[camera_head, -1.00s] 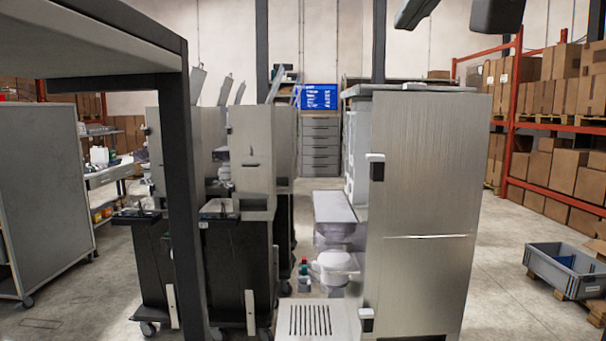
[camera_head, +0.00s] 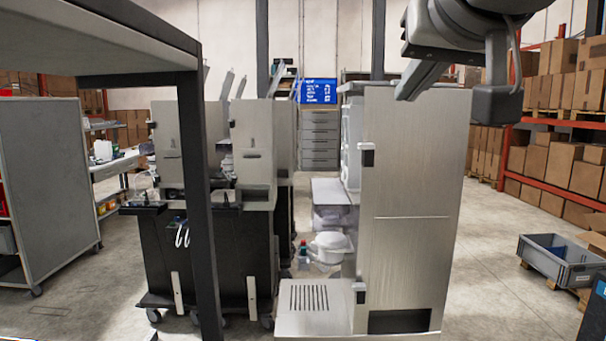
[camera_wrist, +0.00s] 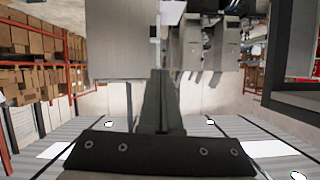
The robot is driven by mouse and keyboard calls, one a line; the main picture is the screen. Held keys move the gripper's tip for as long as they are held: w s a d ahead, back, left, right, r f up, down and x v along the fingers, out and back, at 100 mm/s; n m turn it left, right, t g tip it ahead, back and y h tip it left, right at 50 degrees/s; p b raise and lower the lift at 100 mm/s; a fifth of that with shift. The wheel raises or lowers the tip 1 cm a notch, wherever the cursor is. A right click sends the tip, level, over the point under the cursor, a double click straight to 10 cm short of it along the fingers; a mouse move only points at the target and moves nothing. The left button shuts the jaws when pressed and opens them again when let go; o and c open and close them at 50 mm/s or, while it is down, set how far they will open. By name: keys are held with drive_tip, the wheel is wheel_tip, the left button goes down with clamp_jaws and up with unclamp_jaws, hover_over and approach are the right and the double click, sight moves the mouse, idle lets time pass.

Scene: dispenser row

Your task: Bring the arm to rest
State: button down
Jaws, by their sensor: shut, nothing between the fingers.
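My gripper (camera_head: 404,94) shows at the upper right of the head view, on the end of my dark grey arm. It points down and to the left, in front of the upper part of the tall steel cabinet (camera_head: 412,200) in the picture. In the wrist view, the fingers (camera_wrist: 160,75) are together in the middle, rising from the black gripper body, with nothing between them. The wrist view looks upside down, with the ceiling along the bottom.
Dispenser machines on black wheeled bases (camera_head: 205,255) stand left of the cabinet. A dark post (camera_head: 198,190) holds a grey overhead panel at left. Floor between is clear.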

drive_tip(key=s+f+g, duration=0.2)
drive_tip(key=s+f, duration=0.1)
drive_tip(key=f, duration=0.9)
drive_tip(key=s+d+f+g, duration=0.1)
drive_tip(key=s+f+g, duration=0.2)
drive_tip(key=f, duration=1)
drive_tip(key=s+f+g, duration=0.2)
drive_tip(key=s+f, duration=0.3)
drive_tip(key=f, duration=0.7)
drive_tip(key=shift+d+f+n+g, duration=0.3)
drive_tip(key=shift+f+n+g, duration=0.05)
drive_tip(key=shift+n+g, duration=0.05)
